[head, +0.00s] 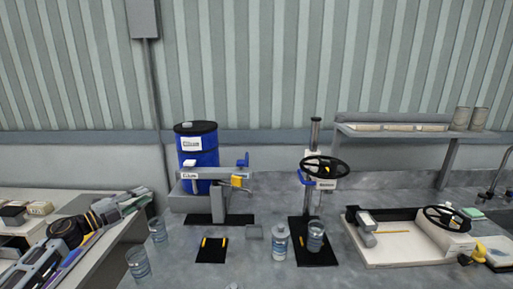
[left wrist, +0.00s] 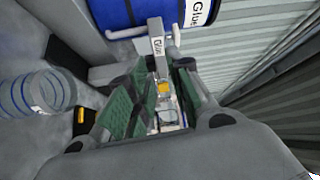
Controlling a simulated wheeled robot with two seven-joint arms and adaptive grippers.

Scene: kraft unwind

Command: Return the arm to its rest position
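My left arm (head: 45,258) comes in from the lower left in the head view, over the left side bench. Its gripper (head: 130,201) points toward the glue station and stands apart from it. In the left wrist view the two green-padded fingers (left wrist: 160,105) are spread with a gap between them. The glue station's arm and yellow part show beyond this gap, and nothing appears held. My right gripper is not in view.
A blue glue drum (head: 206,158) stands behind the glue station (head: 217,182). A handwheel press (head: 325,168) is at centre, with a white tray (head: 405,250) to its right. Clear cups (head: 138,262) and a bottle (head: 280,243) stand near the front. A corrugated wall closes the back.

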